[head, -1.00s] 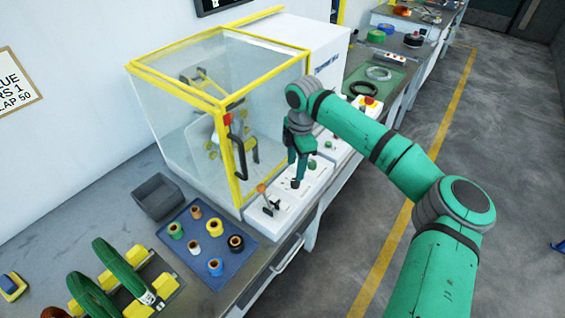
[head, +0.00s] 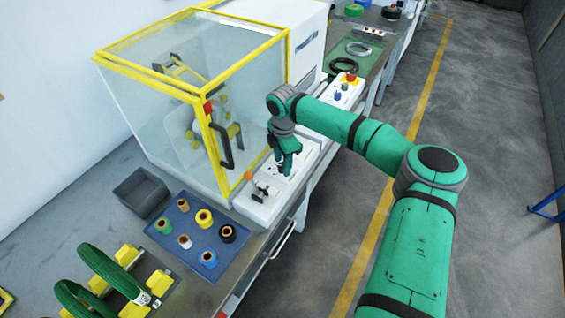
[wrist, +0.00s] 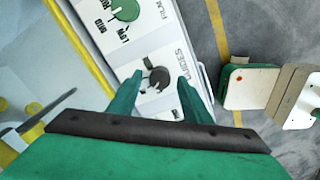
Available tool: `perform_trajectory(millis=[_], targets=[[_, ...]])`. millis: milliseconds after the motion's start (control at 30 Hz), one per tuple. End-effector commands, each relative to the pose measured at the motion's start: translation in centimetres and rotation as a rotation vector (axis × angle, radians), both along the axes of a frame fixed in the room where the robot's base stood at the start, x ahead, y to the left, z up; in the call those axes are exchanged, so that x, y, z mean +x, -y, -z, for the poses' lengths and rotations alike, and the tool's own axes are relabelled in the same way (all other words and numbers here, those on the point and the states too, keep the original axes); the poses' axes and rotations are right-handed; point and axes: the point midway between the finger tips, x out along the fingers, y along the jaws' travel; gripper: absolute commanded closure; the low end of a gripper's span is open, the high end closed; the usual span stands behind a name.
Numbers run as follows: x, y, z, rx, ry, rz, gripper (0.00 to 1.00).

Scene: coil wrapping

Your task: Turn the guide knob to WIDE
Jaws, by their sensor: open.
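The guide knob (wrist: 157,78) is a dark round knob on a white panel, beside the word GUIDES in the wrist view. Its small position marks are too blurred or covered to read, so I cannot tell its setting. My gripper (wrist: 160,88) is open, with one finger on each side of the knob in the picture. I see no contact; the height gap is unclear. In the head view my gripper (head: 285,168) points down over the white control panel (head: 255,209) beside the machine, hiding the knob.
A green knob (wrist: 124,9) labelled FILM lies further along the panel. A lever with an orange ball (head: 249,174) stands close by on the panel. The yellow-framed clear guard (head: 150,110) rises left of my gripper. A blue tray (head: 182,256) of spools lies in front.

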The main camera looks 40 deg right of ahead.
Motion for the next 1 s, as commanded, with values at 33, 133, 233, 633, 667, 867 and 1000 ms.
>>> perform_trajectory(millis=[33, 133, 233, 633, 667, 867, 1000], targets=[[0.0, 0.0, 0.27, 0.0, -0.001, 0.0, 0.55], [0.02, 0.0, 0.52, 0.0, 0.0, 0.0, 0.55], [0.03, 0.01, 0.57, 0.0, 0.001, 0.0, 0.55], [0.01, 0.02, 0.54, 0.0, 0.0, 0.001, 0.96], [0.01, 0.02, 0.55, 0.0, 0.0, 0.001, 0.96], [-0.01, -0.02, 0.6, 0.003, 0.0, 0.027, 0.96], [0.0, -0.05, 0.63, 0.004, 0.001, 0.085, 0.96]])
